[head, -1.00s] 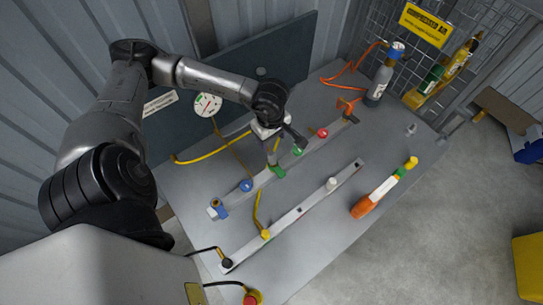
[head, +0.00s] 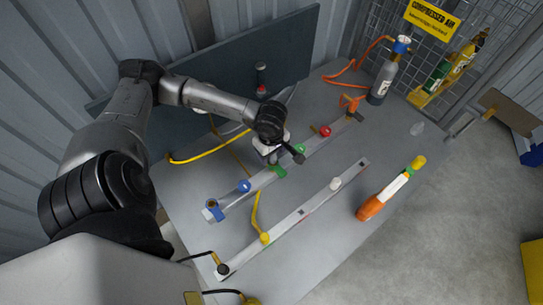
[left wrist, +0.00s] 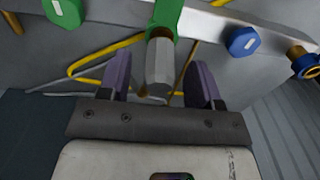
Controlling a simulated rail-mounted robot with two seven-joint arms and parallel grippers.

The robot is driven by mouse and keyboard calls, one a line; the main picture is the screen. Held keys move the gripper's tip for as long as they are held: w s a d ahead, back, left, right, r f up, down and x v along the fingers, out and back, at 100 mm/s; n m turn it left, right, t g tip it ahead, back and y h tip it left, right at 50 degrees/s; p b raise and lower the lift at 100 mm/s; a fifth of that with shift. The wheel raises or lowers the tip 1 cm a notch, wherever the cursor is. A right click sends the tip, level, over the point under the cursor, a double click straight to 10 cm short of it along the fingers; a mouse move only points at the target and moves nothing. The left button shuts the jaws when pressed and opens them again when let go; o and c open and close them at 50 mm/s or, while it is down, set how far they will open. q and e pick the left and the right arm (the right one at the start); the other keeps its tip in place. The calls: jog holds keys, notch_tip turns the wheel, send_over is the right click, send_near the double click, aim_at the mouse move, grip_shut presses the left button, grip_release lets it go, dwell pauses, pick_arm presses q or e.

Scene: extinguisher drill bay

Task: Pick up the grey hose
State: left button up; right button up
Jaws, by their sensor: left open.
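My left gripper (head: 272,158) is over the far rail, beside a green holder (head: 278,172). It is open in the left wrist view (left wrist: 154,88), its two purple-grey fingers apart. A grey cylindrical end piece (left wrist: 160,65), apparently of the grey hose, stands between the fingers and joins the green holder (left wrist: 166,15). No finger visibly touches it. A thin grey line, perhaps the hose itself, runs left of the fingers in the wrist view. In the head view my gripper hides the end piece. My right gripper is not in view.
The far rail carries blue (head: 244,186), green (head: 299,149) and red (head: 325,131) knobs. A near rail (head: 300,212) runs parallel. Yellow hose (head: 205,152) lies on the table. An orange-and-white bottle (head: 384,193) lies right; a grey cylinder (head: 384,80) stands at the back.

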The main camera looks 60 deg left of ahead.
pick_arm(q)
notch_tip(320, 180, down, 2)
jog(key=shift+f+b, duration=0.25)
jog(key=shift+b, duration=0.2)
jog(key=shift+r, duration=0.1)
jog(key=shift+c, duration=0.9)
jog(key=c, duration=0.8)
jog(key=shift+c, duration=0.2)
jog(key=shift+r, duration=0.1)
